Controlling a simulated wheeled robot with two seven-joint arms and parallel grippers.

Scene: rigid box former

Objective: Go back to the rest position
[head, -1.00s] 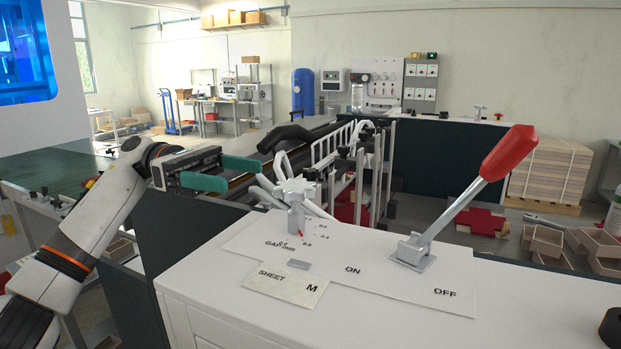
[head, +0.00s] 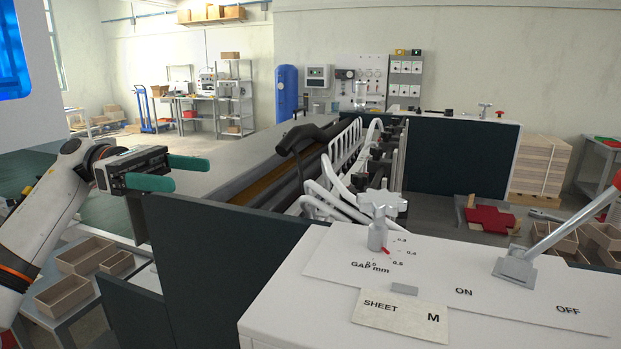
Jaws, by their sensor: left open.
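My left gripper (head: 182,173) is at the left of the head view, with its two green fingers apart and nothing between them. It is in the air beside the dark green side panel of the machine, left of the white control top. My right gripper is not in the head view. The control top (head: 290,318) carries a white star-shaped gap knob (head: 378,210), a SHEET M card (head: 401,315) and an ON/OFF lever (head: 558,238). The lever leans to the right towards OFF, and its red grip is cut off by the right edge. No gripper touches these.
White rails and black rollers of the machine (head: 300,140) lie behind the control top. Cardboard trays (head: 62,297) sit on a low bench below my left arm. A blue tank (head: 287,92), shelves and a stack of board (head: 541,165) stand farther back.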

